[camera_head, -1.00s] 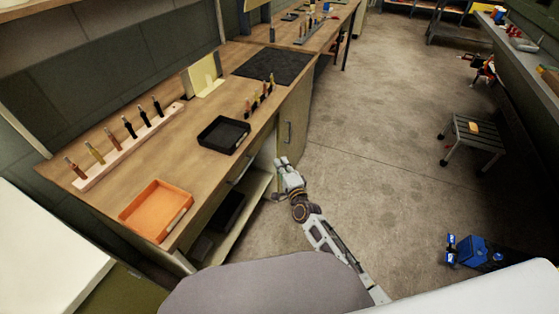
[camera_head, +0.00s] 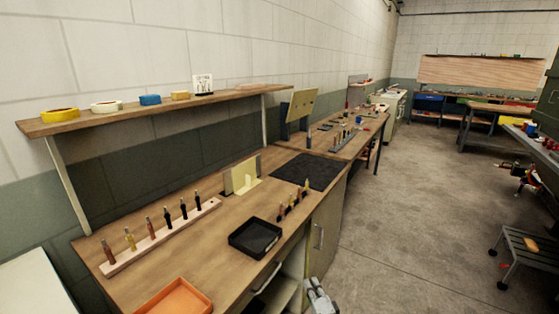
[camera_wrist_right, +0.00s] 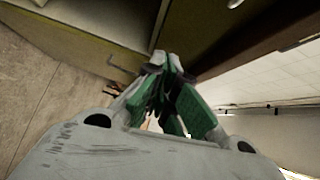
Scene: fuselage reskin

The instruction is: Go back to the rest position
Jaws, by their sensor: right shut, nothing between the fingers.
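My right gripper (camera_head: 320,297) shows at the bottom edge of the head view, beside the front of the workbench and clear of it. In the right wrist view its green-padded fingers (camera_wrist_right: 170,95) are closed together with nothing between them. My left gripper is in neither view. The wooden workbench (camera_head: 225,228) runs along the wall. On it stand a rack (camera_head: 160,240) with several screwdriver-like tools, a black tray (camera_head: 255,238) and an orange tray (camera_head: 176,298), cut off by the lower edge.
A dark mat (camera_head: 306,171) lies farther along the bench. A wall shelf (camera_head: 130,114) carries several tape rolls. A grey step stool (camera_head: 525,247) stands on the right. The concrete floor (camera_head: 400,230) between is clear.

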